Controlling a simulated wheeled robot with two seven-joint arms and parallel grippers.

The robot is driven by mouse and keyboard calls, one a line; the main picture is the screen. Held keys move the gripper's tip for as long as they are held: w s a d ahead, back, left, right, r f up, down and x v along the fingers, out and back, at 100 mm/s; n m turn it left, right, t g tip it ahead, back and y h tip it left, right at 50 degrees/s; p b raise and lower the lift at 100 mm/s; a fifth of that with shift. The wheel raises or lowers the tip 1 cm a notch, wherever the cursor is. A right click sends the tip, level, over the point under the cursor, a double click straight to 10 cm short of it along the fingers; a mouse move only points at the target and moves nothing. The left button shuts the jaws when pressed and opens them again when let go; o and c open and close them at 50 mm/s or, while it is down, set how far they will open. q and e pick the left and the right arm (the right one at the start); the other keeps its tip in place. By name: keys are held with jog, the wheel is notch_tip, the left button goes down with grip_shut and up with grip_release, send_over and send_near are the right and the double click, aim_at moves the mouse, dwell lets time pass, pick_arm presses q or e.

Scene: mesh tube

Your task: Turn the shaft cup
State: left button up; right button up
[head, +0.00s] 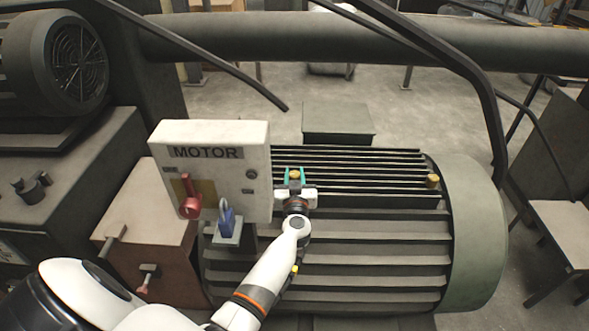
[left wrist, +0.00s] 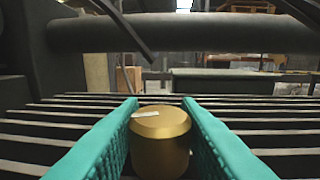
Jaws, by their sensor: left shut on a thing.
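The shaft cup is a brass-coloured cup (head: 294,174) on top of the ribbed motor, just right of the white MOTOR box. It also shows large in the left wrist view (left wrist: 160,140), upright, with a pale mark on its top at the left. My left gripper (head: 295,176) has its teal fingers on both sides of this cup and is shut on it. The same fingers show close against the cup in the left wrist view (left wrist: 160,125). The cup's base is hidden. My right gripper is not in view.
The white MOTOR box (head: 215,140) with a red switch handle (head: 188,197) and a blue padlock (head: 227,220) stands left of the gripper. A second brass cup (head: 432,181) sits at the motor's right end. Dark bars and a thick pipe (head: 370,40) cross behind and above.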

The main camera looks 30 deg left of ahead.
pick_arm(q)
jog(key=shift+a+r+m+t+h+p, duration=0.15)
jog(key=shift+r+m+t+h+p, duration=0.35)
jog(key=shift+m+h, duration=0.25)
jog(key=shift+f+m+t+h, duration=0.3)
jog(key=shift+m+h, duration=0.15)
jog(key=shift+h, duration=0.35)
jog(key=shift+f+m+t+h, duration=0.15)
jog(key=shift+m+t+h, duration=0.2)
jog(key=shift+h, duration=0.4)
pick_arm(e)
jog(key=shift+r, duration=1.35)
pick_arm(q)
jog(key=o, duration=1)
jog(key=p+v, duration=0.1)
jog(key=v, duration=1.1)
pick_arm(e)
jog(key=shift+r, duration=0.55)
